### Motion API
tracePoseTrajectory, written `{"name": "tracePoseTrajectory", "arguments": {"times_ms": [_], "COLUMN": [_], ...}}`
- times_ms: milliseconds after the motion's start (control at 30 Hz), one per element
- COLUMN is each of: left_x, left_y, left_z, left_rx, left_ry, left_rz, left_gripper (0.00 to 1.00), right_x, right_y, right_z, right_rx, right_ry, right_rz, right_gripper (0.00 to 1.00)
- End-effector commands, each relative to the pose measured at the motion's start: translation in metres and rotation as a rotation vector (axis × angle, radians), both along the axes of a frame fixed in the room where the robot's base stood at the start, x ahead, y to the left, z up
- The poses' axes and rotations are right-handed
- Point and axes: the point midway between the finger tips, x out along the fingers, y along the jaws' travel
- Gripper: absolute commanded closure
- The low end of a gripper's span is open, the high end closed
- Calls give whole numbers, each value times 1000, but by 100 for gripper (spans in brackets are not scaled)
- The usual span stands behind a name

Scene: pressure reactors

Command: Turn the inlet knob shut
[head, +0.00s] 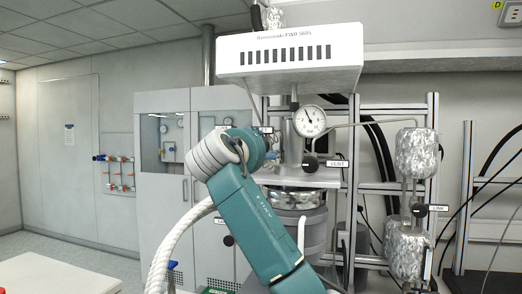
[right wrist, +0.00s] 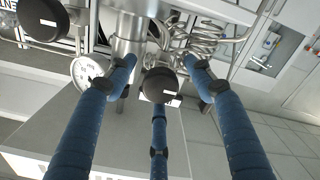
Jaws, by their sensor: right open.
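In the right wrist view a round black knob (right wrist: 161,85) sits between the fingers of my right gripper (right wrist: 163,76). The blue fingers are spread around it, with visible space at the sides. A small white label (right wrist: 172,101) beside this knob is partly covered, so I cannot read it or confirm the knob is the inlet. In the head view my right arm reaches up to the reactor's left side, and its teal hand hides this knob. A white label (head: 267,130) shows just past the hand. My left gripper is not in view.
The vent knob (head: 310,163) and pressure gauge (head: 310,121) are right of the hand. The white reactor housing (head: 290,57) overhangs above. A coiled metal tube (right wrist: 200,40) lies close to the fingers. The link knob (head: 419,210) is farther right.

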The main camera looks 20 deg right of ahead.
Motion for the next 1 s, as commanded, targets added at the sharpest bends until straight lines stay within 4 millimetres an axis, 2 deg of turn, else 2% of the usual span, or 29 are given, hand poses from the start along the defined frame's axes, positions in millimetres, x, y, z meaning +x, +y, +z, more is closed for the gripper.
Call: {"name": "tracePoseTrajectory", "arguments": {"times_ms": [167, 400, 600, 800, 1000], "left_x": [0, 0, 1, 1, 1], "left_y": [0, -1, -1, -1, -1], "left_z": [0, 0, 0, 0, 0], "left_rx": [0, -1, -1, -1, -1], "left_ry": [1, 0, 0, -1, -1], "left_rz": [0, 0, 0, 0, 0], "left_gripper": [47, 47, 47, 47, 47], "right_x": [-14, -56, -85, -98, -99], "right_y": [11, 40, 58, 66, 67], "right_z": [1, 1, 0, -1, -1], "right_rx": [-1, 0, 2, 1, 0], "right_ry": [-3, -2, 1, 3, 2], "right_rz": [4, 5, 1, 0, -1], "right_gripper": [47, 47, 47, 47, 47]}}
